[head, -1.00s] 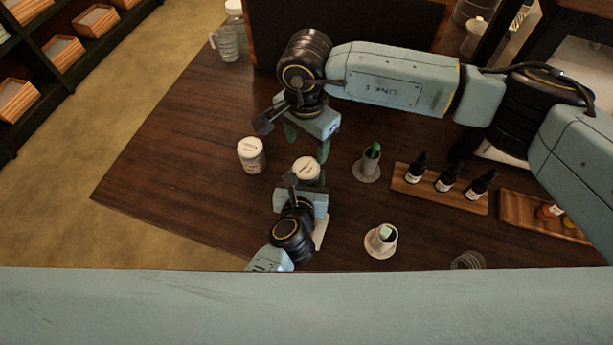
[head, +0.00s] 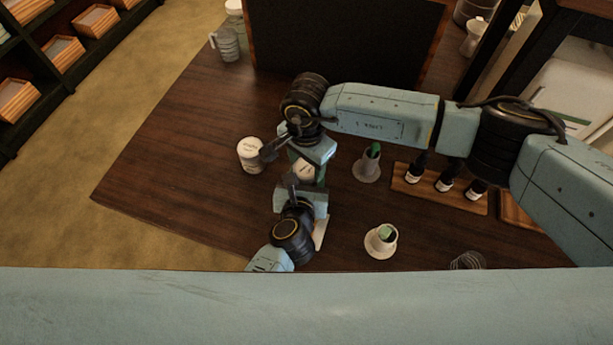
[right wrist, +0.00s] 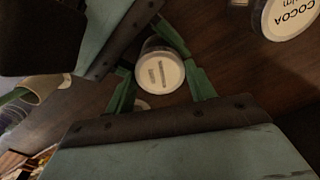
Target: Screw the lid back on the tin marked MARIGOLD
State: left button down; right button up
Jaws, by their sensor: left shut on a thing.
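A tin with a round white top (head: 305,171) stands between my two grippers; it also shows in the right wrist view (right wrist: 160,73). Its print is too small to read, and I cannot tell how its lid sits. My left gripper (head: 304,184) is shut on this tin from the near side. My right gripper (head: 309,164) is over the tin from the far side. In the right wrist view its green fingers (right wrist: 160,88) are apart, one on each side of the white top.
A wooden tray (head: 408,188) holds dark dropper bottles, with another tray (head: 520,216) beyond. A dark board (head: 345,45) stands at the back.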

jog(key=c, duration=0.6)
jog(key=m, duration=1.5)
jog(key=shift+m, duration=0.4)
jog(key=m, duration=0.6)
jog(key=o, duration=1.2)
jog(key=shift+s+a, duration=0.1)
notch_tip(320, 180, up, 12)
